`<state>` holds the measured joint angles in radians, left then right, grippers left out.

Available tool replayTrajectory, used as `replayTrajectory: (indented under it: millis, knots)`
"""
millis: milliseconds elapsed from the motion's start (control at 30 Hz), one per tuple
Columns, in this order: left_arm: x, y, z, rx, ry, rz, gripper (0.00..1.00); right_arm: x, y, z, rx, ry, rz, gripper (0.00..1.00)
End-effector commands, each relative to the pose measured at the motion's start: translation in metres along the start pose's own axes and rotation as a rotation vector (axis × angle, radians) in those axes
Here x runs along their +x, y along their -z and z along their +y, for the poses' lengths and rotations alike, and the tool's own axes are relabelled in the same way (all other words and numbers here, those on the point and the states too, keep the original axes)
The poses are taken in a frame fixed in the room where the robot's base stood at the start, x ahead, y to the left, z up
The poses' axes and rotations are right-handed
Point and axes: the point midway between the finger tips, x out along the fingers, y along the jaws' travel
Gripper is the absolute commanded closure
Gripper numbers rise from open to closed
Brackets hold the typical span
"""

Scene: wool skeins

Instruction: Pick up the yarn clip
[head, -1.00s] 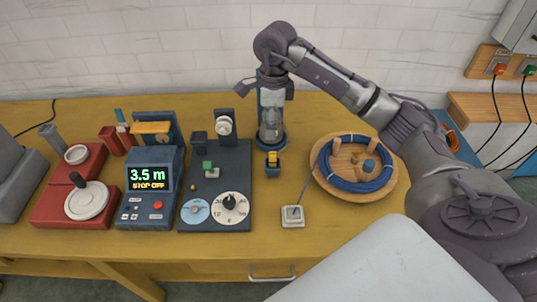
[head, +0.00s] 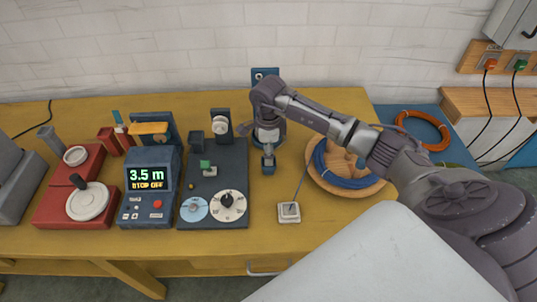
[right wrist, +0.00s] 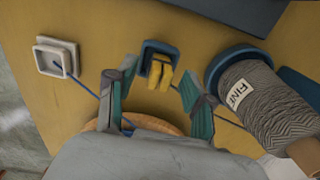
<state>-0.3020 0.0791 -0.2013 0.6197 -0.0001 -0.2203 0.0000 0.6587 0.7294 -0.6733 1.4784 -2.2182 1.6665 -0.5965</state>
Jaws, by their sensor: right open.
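The yellow yarn clip (right wrist: 160,72) stands in a small blue holder (right wrist: 147,46) on the yellow table, seen in the right wrist view. In the head view the holder (head: 268,168) shows just below my gripper, and the clip is mostly hidden there. My right gripper (right wrist: 158,75) is open, with one finger on each side of the clip. The fingers look apart from it. In the head view my right gripper (head: 267,148) points down over the holder. My left gripper is not in view.
A grey cone of wool (right wrist: 262,95) stands close beside one finger. A wooden tray with blue yarn (head: 340,180) lies to the right. Its strand runs to a white square dish (head: 289,212). A dark panel with dials (head: 225,165) lies to the left.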

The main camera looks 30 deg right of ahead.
Motion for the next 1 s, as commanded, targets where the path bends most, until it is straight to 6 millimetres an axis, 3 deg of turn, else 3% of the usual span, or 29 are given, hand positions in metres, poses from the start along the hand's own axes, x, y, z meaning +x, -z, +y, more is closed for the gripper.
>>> replayTrajectory:
  millis: [333, 633, 1000]
  knots:
    - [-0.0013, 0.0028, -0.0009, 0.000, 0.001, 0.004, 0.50, 0.0089, 0.0003, -0.0001, -0.001, 0.001, 0.000, 0.50]
    - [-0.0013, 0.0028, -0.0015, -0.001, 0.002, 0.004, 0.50, 0.0086, 0.0003, -0.0001, -0.001, 0.001, 0.000, 0.97]
    - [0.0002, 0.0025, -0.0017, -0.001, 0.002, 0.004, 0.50, 0.0048, 0.0001, -0.0007, -0.001, 0.003, -0.001, 0.97]
